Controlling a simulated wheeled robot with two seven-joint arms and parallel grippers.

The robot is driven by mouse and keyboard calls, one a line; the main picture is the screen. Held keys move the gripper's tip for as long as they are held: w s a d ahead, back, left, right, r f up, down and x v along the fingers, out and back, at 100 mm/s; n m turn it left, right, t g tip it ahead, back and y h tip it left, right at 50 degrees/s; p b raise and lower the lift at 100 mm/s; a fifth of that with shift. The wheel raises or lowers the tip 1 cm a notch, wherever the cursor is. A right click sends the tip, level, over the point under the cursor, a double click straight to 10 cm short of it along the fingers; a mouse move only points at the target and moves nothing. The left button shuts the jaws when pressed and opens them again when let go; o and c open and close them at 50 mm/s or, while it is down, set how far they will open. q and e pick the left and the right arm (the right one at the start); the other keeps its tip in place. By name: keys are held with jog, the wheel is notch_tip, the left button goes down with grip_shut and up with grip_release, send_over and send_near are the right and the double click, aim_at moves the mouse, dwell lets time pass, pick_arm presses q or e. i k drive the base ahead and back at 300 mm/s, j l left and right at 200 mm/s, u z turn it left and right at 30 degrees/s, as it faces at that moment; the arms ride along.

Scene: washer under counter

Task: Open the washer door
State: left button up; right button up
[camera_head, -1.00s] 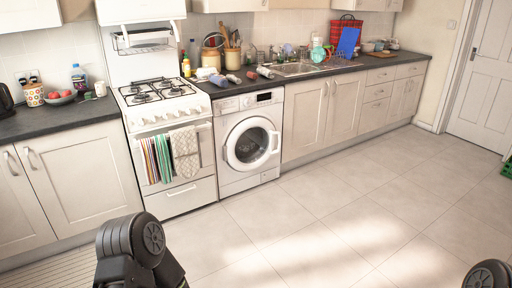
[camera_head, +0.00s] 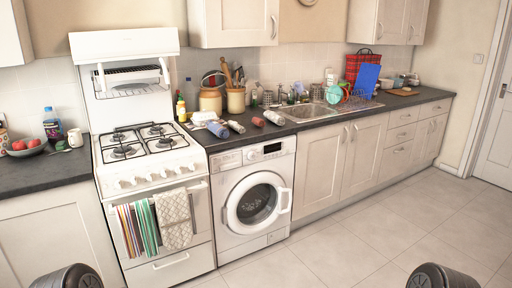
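The white washer (camera_head: 251,195) stands under the counter, just right of the white stove. Its round door (camera_head: 257,203) looks shut, with a white ring around dark glass and a handle (camera_head: 285,200) on the right side of the ring. Only rounded dark parts of my two arms show at the bottom edge, one at the lower left and one at the lower right. Both are well apart from the washer. Neither gripper's fingers are in view.
The stove (camera_head: 151,185) has towels (camera_head: 153,226) hanging on its front, left of the washer. Cupboards (camera_head: 336,160) adjoin the washer on the right. Bottles and rolls lie on the counter above. The tiled floor (camera_head: 345,236) in front is clear.

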aim_at(230, 213)
jog(key=i+z, duration=0.15)
jog(key=i, duration=0.35)
jog(key=i+j+z, duration=0.15)
jog(key=i, duration=0.35)
jog(key=i+j+z, duration=0.15)
jog(key=i, duration=0.3)
jog(key=i+j+z, duration=0.15)
jog(key=i, duration=0.35)
jog(key=i+j+z, duration=1.15)
jog(key=j+z, duration=0.25)
jog(key=j, duration=0.15)
